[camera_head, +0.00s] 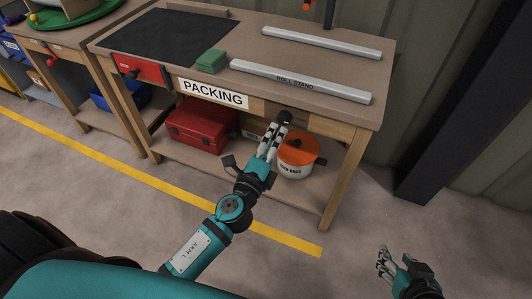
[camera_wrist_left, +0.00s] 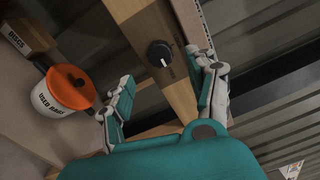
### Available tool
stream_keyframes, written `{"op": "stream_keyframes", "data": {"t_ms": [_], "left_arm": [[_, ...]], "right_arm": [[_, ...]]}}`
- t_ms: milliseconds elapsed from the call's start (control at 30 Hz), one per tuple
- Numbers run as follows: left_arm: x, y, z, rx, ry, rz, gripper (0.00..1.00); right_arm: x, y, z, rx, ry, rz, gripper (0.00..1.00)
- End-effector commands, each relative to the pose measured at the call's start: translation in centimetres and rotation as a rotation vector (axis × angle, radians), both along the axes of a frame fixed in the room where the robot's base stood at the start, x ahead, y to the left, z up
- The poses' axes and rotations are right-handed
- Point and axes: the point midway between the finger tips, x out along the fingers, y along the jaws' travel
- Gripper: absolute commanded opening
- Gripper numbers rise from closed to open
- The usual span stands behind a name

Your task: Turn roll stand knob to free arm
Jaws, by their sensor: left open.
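A dark round knob (camera_head: 285,117) sits on the wooden front rail of the packing table, under the strip lettered ROLL STAND (camera_head: 300,82). In the left wrist view the knob (camera_wrist_left: 160,54) shows a white pointer mark. My left gripper (camera_head: 270,140) reaches toward the knob from the front. In the left wrist view its open fingers (camera_wrist_left: 165,85) lie on either side of the knob's line, with nothing between them. The knob appears apart from the fingers. My right gripper (camera_head: 385,262) is low at the right, away from the table, its fingers apart.
An orange-lidded bucket (camera_head: 300,148) and a red toolbox (camera_head: 200,125) stand on the lower shelf beneath the table. A green block (camera_head: 211,60) and a dark mat (camera_head: 170,37) lie on top. A dark post (camera_head: 455,100) stands at the right.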

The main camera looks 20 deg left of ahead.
Motion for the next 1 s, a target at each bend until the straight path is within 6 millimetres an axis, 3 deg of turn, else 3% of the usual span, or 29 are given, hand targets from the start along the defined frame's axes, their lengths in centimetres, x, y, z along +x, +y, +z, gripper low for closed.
{"op": "stream_keyframes", "data": {"t_ms": [100,300,1000], "left_arm": [[-2.6,0.1,-0.3,-0.002,0.004,0.001,0.58],[-5.2,0.2,-0.3,-0.001,0.001,0.0,0.58],[-5.8,0.4,-0.1,-0.018,0.001,0.009,0.58]], "right_arm": [[0.0,0.0,0.0,0.0,-0.001,0.0,0.4],[0.0,0.0,0.0,0.0,-0.001,0.0,0.4],[0.0,0.0,0.0,0.001,-0.001,-0.001,0.4]]}}
